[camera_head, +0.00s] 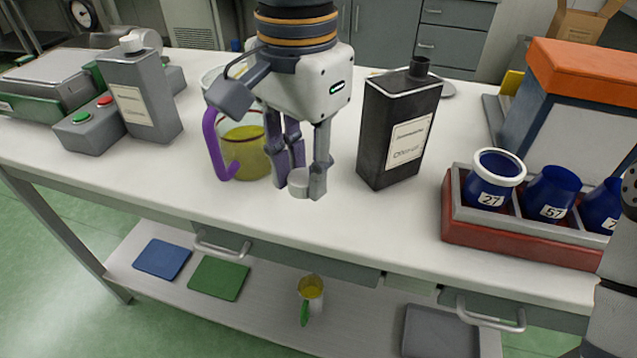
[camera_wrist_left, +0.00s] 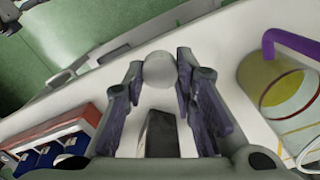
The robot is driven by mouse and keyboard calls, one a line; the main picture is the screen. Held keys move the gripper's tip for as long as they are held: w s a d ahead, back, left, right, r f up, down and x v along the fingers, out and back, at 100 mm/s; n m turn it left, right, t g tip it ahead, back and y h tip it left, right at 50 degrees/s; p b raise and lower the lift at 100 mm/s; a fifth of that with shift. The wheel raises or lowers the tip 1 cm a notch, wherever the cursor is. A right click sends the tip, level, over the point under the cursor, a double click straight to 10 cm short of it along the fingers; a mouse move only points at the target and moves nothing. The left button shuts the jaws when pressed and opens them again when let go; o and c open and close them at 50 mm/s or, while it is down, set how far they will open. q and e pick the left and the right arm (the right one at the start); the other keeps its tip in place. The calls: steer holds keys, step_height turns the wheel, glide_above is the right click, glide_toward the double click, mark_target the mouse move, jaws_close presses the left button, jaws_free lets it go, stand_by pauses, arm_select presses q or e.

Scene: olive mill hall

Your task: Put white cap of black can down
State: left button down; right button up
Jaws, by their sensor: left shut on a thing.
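My left gripper (camera_head: 305,188) is over the front part of the white table, with its fingers pointing down. It is shut on the white cap (camera_head: 298,181), a small round lid. In the left wrist view the cap (camera_wrist_left: 160,70) sits between the fingertips. The cap is close to the tabletop; I cannot tell if it touches. The black can (camera_head: 398,135) stands upright to the right of the gripper, its dark neck bare. My right gripper is not in view; only part of my right arm shows at the right edge.
A purple-handled jug (camera_head: 245,150) of yellow liquid stands just left of and behind the gripper. A grey can (camera_head: 145,105) with a white cap stands farther left. A red rack (camera_head: 520,235) of blue cups stands right. The table (camera_head: 330,230) is clear in front.

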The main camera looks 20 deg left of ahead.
arm_select(q)
steer(key=w+f, duration=0.4)
steer(key=w+a+f, duration=0.1)
steer(key=w+f, duration=0.2)
steer(key=shift+w+f, duration=0.2)
steer(key=shift+f, duration=1.35)
steer(key=shift+f, duration=0.15)
steer(key=c, duration=1.3)
jaws_free()
step_height(320, 180, up, 12)
steer(key=shift+r, duration=0.15)
